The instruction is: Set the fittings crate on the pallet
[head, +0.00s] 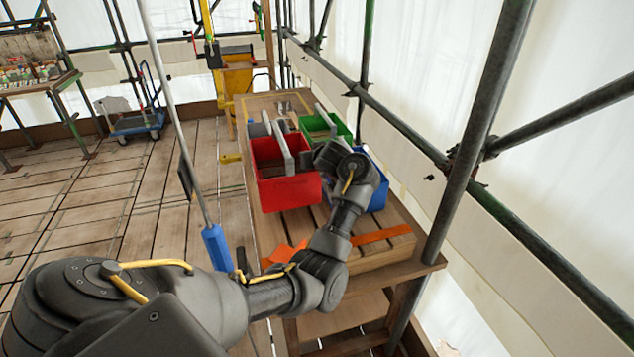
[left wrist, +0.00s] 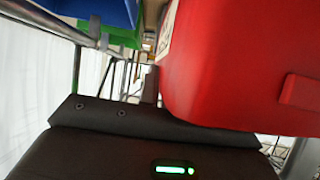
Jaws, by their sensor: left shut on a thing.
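The red crate (head: 290,192) is an open box with a grey bar across its top. In the head view it is over the far left part of the slatted wooden pallet (head: 392,248); I cannot tell if its underside touches the slats. My left gripper (head: 322,158) reaches in from the lower left and is shut on the red crate at its right side. My wrist hides the jaws and the contact in the head view. In the left wrist view the red crate (left wrist: 235,65) fills the right, close up. My right gripper is not in view.
A blue crate (head: 379,188) stands just right of my wrist and a green crate (head: 322,128) behind. Orange straps (head: 382,235) cross the pallet. Scaffold tubes (head: 470,140) run along the right. A blue trolley (head: 135,124) stands on the open plank floor at left.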

